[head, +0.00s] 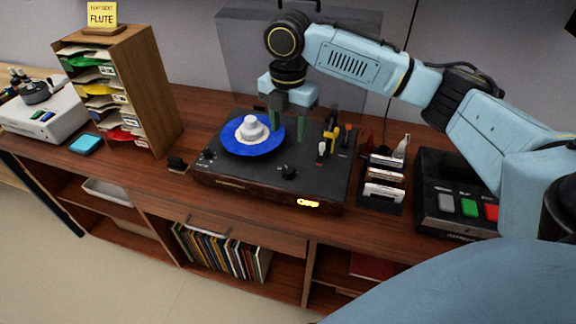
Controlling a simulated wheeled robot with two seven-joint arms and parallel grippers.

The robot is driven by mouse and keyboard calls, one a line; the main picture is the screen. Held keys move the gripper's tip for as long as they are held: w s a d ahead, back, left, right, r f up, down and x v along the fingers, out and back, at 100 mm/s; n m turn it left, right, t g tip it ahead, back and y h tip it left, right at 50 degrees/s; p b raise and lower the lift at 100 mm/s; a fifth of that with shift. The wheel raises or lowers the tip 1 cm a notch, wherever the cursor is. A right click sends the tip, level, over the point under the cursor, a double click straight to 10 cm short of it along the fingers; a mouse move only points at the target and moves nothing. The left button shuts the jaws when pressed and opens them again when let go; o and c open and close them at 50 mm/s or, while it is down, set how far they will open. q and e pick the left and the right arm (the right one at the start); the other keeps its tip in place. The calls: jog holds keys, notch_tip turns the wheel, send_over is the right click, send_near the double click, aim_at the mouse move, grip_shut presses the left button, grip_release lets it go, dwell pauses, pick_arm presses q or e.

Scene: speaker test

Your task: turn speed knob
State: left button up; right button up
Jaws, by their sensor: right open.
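A dark record player (250,182) stands on the wooden sideboard, with a blue disc (235,147) on its left part and a white stepped piece (251,130) on the disc's middle. A dark round knob (289,172) sits on the player's front right. A smaller knob (209,154) is at its front left corner. No label telling which knob sets speed can be read. My right gripper (287,124) is open and empty, pointing down above the player, right of the white piece and behind the larger knob. My left gripper is not in view.
Yellow and dark upright levers (329,136) stand at the player's right side. Beyond are a rack of cassettes (383,178) and a device with coloured buttons (467,207). A wooden letter sorter (150,95) stands at left. The sideboard between sorter and player is mostly clear.

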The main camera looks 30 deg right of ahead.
aim_at(288, 169)
notch_tip(288, 169, down, 13)
jog(key=shift+b, duration=0.9)
